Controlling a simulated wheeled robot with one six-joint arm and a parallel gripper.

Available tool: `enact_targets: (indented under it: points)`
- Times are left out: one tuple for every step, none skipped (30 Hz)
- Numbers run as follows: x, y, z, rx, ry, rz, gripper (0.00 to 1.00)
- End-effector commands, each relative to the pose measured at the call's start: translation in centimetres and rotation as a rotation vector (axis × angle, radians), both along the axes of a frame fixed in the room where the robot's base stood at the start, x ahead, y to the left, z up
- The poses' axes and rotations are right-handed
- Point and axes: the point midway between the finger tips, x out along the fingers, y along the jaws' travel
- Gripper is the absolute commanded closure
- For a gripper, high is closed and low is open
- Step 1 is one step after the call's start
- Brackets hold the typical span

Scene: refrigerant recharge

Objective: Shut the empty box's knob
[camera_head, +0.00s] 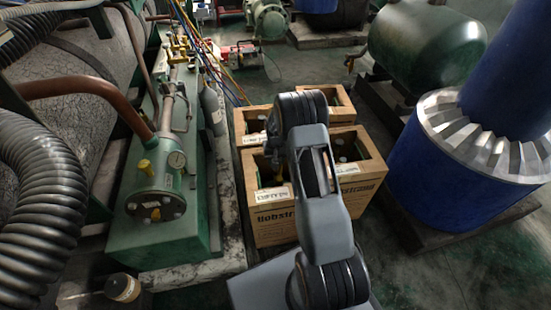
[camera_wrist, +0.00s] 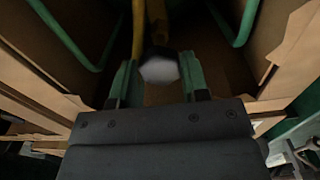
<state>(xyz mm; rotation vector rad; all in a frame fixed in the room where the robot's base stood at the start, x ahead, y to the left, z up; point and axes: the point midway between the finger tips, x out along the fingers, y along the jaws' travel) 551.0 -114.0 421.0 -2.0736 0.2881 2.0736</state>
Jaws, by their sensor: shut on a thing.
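The empty box (camera_head: 290,222) is a brown carton at the front of a group of cartons in the head view. A white label (camera_head: 273,194) on its top edge appears to read "EMPTY". My arm reaches over it, and my gripper is down in its left opening, mostly hidden there by the arm and carton. In the wrist view my gripper (camera_wrist: 158,74) has its green fingers on either side of a pale grey, faceted knob (camera_wrist: 160,69), shut on it. A yellow hose (camera_wrist: 138,30) runs just behind the knob.
Carton walls (camera_wrist: 291,60) and green curved bars (camera_wrist: 247,22) surround my gripper closely. A green machine with a gauge (camera_head: 177,160) stands left of the cartons, and a blue column base (camera_head: 440,190) stands right. Colored hoses (camera_head: 228,82) run behind.

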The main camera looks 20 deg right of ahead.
Motion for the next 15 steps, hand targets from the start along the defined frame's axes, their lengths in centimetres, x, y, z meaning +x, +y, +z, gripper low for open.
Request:
enact_targets:
  points:
    - [-0.01,0.00,0.17,0.000,0.001,-0.042,0.82]
    - [-0.01,0.00,0.17,0.000,0.001,-0.071,0.82]
    - [-0.01,0.01,0.17,0.000,0.001,-0.108,0.82]
    - [-0.01,0.01,0.17,0.000,0.001,-0.137,0.82]
    - [-0.01,0.01,0.17,0.000,0.001,-0.166,0.82]
    - [0.00,0.02,0.16,0.000,0.001,-0.203,0.82]
    - [0.00,0.02,0.16,0.000,0.001,-0.232,0.82]
    - [0.00,0.02,0.15,0.000,0.001,-0.261,0.82]
    - [-0.01,0.03,0.14,0.000,0.001,-0.298,0.82]
    - [-0.01,0.03,0.13,0.000,0.001,-0.327,0.82]
    - [-0.01,0.04,0.12,0.000,0.001,-0.355,0.82]
    - [-0.01,0.04,0.11,0.000,0.001,-0.393,0.82]
    - [-0.01,0.04,0.11,0.000,0.001,-0.421,0.82]
    - [-0.01,0.05,0.11,0.000,0.001,-0.450,0.82]
    - [0.00,0.05,0.10,0.000,0.001,-0.488,0.82]
